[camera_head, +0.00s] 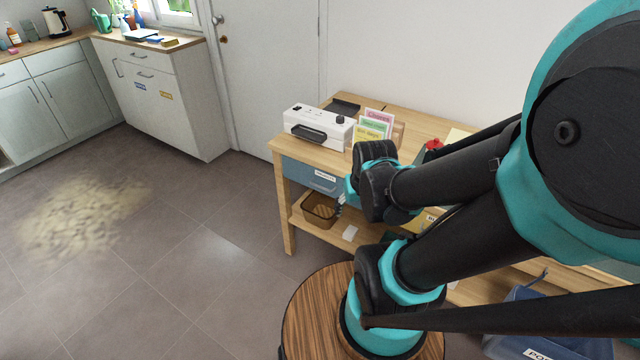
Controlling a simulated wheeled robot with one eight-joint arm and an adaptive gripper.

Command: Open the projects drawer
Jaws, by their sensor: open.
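A blue drawer (300,172) is set under the top of the wooden desk, at its left end. It has a white label (325,177), too small to read surely, and a pale bar handle (321,187). The drawer front looks flush with the desk, so it appears closed. My gripper (341,205) shows only in small part, just right of the handle and in front of the drawer. My arm hides the rest of it and the drawer's right end. It is open, and I cannot tell whether it touches the handle.
The wooden desk (287,148) carries a white machine (318,123) and coloured cards (372,122). A basket (320,211) stands on its lower shelf. A yellow labelled front (440,212) shows partly behind my arm. A blue bag (530,310) lies lower right.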

